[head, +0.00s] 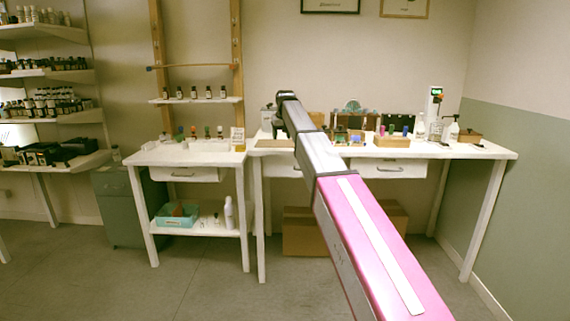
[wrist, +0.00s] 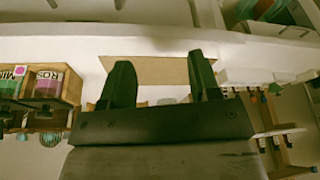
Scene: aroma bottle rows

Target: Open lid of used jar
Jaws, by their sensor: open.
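My gripper (wrist: 160,75) is open in the wrist view, with two dark fingers apart and nothing seen between them but a flat brown panel (wrist: 155,70) beyond. In the head view my arm reaches toward the white workbench (head: 455,151), and my gripper (head: 280,117) is small and dark at its end, over the bench's left part. I cannot tell which vessel is the used jar or see its lid. A pale container (head: 266,117) stands partly hidden just left of my gripper.
A wooden box (wrist: 68,88) with labelled jars (wrist: 47,82) is left in the wrist view. The bench's right part holds a wooden block with coloured bottles (head: 392,141), pump bottles (head: 453,131) and a green-screened device (head: 436,95). A lower side table (head: 180,158) stands left.

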